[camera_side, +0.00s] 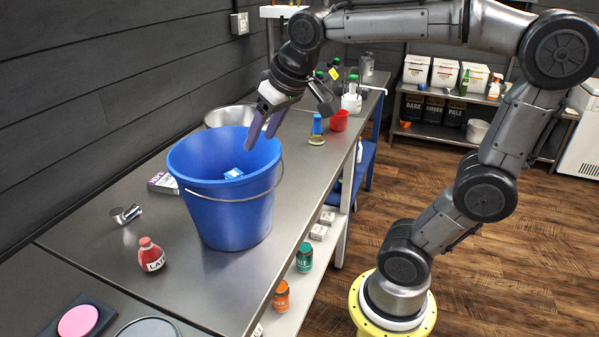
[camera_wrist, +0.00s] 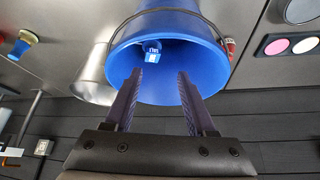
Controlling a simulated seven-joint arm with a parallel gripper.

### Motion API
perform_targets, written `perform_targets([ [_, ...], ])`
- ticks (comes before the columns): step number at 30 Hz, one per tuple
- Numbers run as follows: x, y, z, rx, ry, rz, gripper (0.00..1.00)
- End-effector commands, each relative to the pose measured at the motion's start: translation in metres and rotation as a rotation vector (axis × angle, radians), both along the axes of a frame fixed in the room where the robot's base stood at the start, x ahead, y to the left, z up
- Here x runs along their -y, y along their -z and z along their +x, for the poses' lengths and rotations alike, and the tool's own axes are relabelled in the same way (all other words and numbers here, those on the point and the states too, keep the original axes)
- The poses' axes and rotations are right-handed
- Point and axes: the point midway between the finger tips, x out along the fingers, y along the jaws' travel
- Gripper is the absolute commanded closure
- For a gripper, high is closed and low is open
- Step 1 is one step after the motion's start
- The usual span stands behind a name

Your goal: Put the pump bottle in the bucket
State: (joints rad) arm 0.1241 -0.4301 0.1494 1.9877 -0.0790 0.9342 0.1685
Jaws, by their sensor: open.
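The blue bucket (camera_side: 222,205) stands upright on the steel bench, its wire handle hanging at the near side. Inside it a small blue and white object shows in the side view (camera_side: 233,174). It also shows in the wrist view (camera_wrist: 152,52), with a white end and a blue label; it looks like the pump bottle, mostly hidden by the bucket wall in the side view. My gripper (camera_side: 264,129) is open and empty above the bucket's rim, fingers pointing down toward its mouth. In the wrist view the fingers (camera_wrist: 160,76) are apart in front of the bucket opening.
A steel pot (camera_side: 229,115) stands behind the bucket. A flask (camera_side: 317,131) and red cup (camera_side: 339,121) are further back.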

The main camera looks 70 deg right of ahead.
Motion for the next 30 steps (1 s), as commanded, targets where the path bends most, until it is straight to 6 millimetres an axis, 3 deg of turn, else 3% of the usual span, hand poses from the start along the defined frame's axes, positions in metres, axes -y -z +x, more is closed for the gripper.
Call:
perform_targets([
  [1,-0.012,0.008,-0.024,0.001,-0.043,0.000,0.44],
  [3,-0.024,0.022,-0.052,-0.002,-0.100,0.000,0.44],
  [6,-0.037,0.043,-0.086,-0.006,-0.170,-0.001,0.44],
  [10,-0.047,0.066,-0.116,-0.009,-0.234,-0.001,0.44],
  [15,-0.051,0.078,-0.129,-0.013,-0.263,-0.001,0.44],
  [30,-0.051,0.078,-0.129,-0.015,-0.261,-0.001,0.44],
])
